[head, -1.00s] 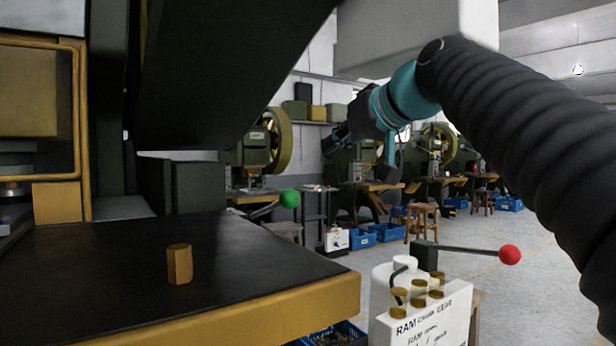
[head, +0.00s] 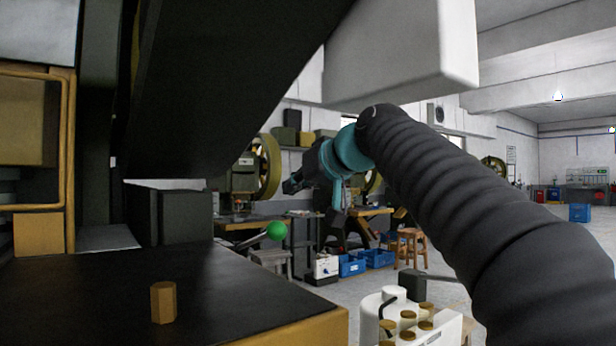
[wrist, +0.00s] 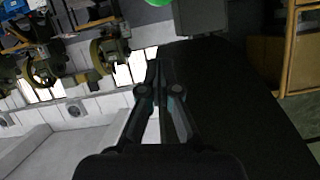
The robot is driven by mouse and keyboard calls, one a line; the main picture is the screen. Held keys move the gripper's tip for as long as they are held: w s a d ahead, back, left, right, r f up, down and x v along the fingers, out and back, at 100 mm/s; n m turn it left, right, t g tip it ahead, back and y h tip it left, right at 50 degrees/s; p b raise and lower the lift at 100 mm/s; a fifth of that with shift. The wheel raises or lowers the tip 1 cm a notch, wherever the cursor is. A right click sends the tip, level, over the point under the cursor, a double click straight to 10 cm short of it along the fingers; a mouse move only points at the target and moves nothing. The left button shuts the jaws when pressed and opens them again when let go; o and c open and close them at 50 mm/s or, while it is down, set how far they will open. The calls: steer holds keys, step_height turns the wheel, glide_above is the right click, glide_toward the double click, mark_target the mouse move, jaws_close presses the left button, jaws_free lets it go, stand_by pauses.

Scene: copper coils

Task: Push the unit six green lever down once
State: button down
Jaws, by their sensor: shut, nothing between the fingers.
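The green lever's round knob (head: 276,231) shows in the head view beyond the dark table's far right edge, on a thin rod running down to the left. The knob also shows in part at the top edge of the wrist view (wrist: 157,2). Whether this lever is unit six's cannot be read.
A dark table (head: 85,290) with a brass hexagonal piece (head: 163,302) fills the lower left. A white box with brass caps (head: 440,330) stands at the lower right. A large dark sloping machine part (head: 230,80) overhangs the table. Stools and blue crates stand behind.

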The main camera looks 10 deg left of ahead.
mark_target(284, 228)
steer(key=x, duration=0.3)
steer(key=shift+f, duration=0.25)
steer(key=shift+s+f+b, duration=0.25)
steer(key=shift+f+b, duration=0.2)
steer(key=shift+f, duration=0.25)
steer(key=shift+s+f, duration=0.25)
steer(key=shift+f, duration=0.65)
steer(key=shift+b, duration=0.3)
steer(key=shift+f, duration=0.15)
